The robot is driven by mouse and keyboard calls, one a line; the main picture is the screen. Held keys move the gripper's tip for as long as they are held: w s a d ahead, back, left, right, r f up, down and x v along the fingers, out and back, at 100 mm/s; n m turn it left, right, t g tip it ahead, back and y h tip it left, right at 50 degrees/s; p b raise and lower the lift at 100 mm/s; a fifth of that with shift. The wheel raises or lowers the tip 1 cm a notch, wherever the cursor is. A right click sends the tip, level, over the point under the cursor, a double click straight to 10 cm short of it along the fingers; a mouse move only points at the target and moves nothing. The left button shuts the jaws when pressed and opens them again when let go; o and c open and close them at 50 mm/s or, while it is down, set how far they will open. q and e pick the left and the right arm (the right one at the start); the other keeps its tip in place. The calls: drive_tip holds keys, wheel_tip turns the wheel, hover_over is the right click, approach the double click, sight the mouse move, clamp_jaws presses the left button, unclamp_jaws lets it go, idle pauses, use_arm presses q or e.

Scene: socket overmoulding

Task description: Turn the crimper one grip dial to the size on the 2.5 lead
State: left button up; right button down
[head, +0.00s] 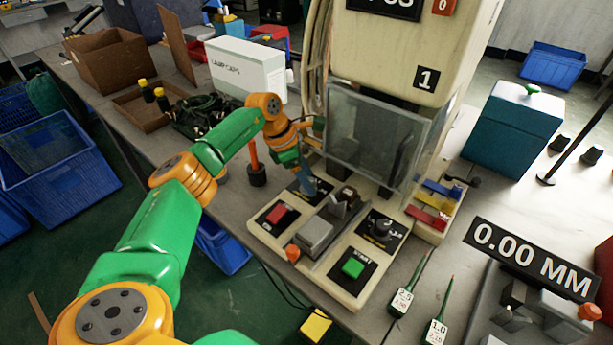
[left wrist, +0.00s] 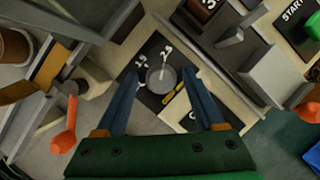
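The crimper (head: 395,130) marked 1 stands at the middle, with its control base in front. My left gripper (head: 307,188) points down over the back left of that base and hides the dial there in the head view. In the left wrist view, a round grey dial (left wrist: 161,79) sits between the two blue fingers, which are open with gaps on both sides. Its white pointer line points up towards a mark that looks like 2.5. A lead (head: 402,300) with a white tag, seemingly 2.50, lies at the front right. My right gripper is not in view.
A second black dial (head: 381,229), a red button (head: 277,213) and a green start button (head: 353,268) are on the base. An orange-topped post (head: 256,172) stands left of the gripper. Another tagged lead (head: 436,331) lies on the bench near the 0.00 MM display (head: 532,260).

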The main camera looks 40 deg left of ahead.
use_arm(q)
drive_tip(key=v, duration=0.7)
idle(0.3)
